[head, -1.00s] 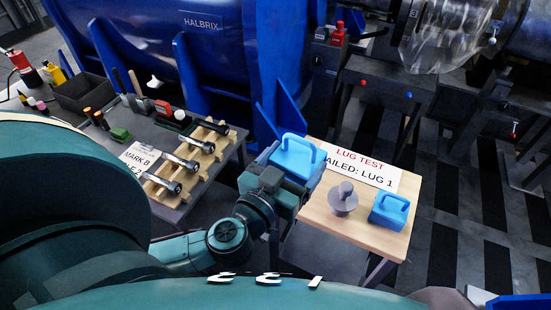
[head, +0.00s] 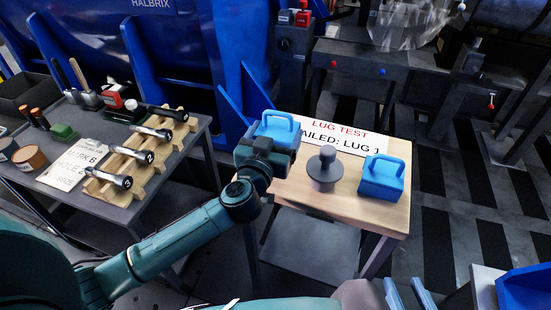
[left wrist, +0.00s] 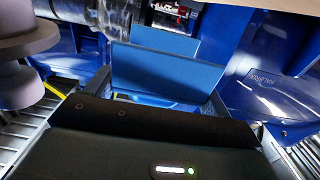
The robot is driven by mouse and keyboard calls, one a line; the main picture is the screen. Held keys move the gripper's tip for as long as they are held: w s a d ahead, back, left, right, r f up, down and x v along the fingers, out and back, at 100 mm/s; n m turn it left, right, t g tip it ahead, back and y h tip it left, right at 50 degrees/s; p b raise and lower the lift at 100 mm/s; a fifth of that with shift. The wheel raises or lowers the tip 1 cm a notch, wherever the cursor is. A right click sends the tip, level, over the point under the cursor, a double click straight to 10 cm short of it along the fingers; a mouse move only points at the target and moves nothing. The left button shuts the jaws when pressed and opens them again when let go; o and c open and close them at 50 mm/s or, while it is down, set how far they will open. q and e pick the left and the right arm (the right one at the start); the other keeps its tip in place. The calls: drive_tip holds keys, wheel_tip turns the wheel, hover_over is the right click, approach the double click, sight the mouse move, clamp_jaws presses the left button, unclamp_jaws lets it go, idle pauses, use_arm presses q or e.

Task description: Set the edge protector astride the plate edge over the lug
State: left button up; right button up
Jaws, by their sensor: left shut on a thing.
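Two blue blocks with loop handles, which look like edge protectors, are in the head view. My left gripper (head: 262,158) is shut on one blue protector (head: 276,126) and holds it at the left end of the wooden table, handle up. Its blue flat faces (left wrist: 165,78) fill the middle of the left wrist view; what the jaws touch is hidden. The other blue protector (head: 381,179) stands on the table's right side. Upright blue plates (head: 254,88) stand behind the held one, by the blue machine. I cannot tell which plate bears the lug. My right gripper is not visible.
A grey knobbed piece (head: 323,168) stands on the wooden table (head: 345,217) between the two protectors, near a "LUG TEST" sign (head: 338,135). A grey bench (head: 190,172) at left carries a wooden rack with several tools. A blue machine (head: 190,60) stands behind.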

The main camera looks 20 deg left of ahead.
use_arm(q)
drive_tip(key=shift+f, duration=0.75)
wheel_tip(320, 180, down, 3)
drive_tip(key=shift+r+b, duration=0.15)
drive_tip(key=shift+b, duration=1)
drive_tip(key=shift+f, duration=0.25)
drive_tip(key=shift+r, duration=0.15)
use_arm(e)
drive_tip(key=shift+w+a+f+n, duration=0.15)
drive_tip(key=shift+a+f+n, duration=0.1)
drive_tip(key=shift+f, duration=0.4)
drive_tip(key=shift+w+a+f+n, duration=0.15)
drive_tip(key=shift+f+n, duration=0.1)
drive_tip(key=shift+f, duration=0.35)
use_arm(q)
drive_tip(key=o, duration=0.9)
drive_tip(key=shift+f, duration=0.2)
drive_tip(key=shift+o, duration=0.2)
